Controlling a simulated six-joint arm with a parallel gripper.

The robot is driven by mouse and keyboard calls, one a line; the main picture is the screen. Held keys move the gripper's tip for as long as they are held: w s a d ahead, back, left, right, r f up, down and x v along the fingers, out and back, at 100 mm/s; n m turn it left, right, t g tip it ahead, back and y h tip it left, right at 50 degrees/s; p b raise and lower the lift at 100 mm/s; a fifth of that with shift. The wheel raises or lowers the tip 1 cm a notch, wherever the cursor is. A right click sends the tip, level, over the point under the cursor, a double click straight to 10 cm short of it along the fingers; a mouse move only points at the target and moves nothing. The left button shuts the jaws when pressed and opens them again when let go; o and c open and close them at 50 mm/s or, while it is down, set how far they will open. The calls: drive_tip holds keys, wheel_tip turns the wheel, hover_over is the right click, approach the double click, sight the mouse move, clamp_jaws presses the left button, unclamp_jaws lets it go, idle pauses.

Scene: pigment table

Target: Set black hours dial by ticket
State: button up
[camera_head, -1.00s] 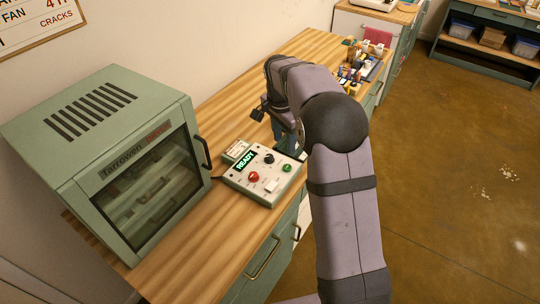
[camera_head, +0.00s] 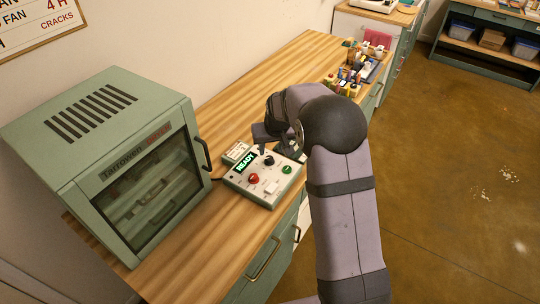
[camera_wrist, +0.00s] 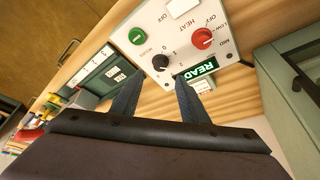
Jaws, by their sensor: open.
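The black hours dial (camera_head: 269,159) sits on a pale control box (camera_head: 263,190).
A green oven (camera_head: 130,170) with a glass door stands to the left. Pigment bottles (camera_head: 358,65) crowd the far bench end. Bare wood (camera_head: 240,100) lies between.

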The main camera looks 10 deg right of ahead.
sight(269, 158)
drive_tip(key=shift+p+x, duration=1.4)
drive_tip(key=shift+x, duration=2.1)
clamp_jaws()
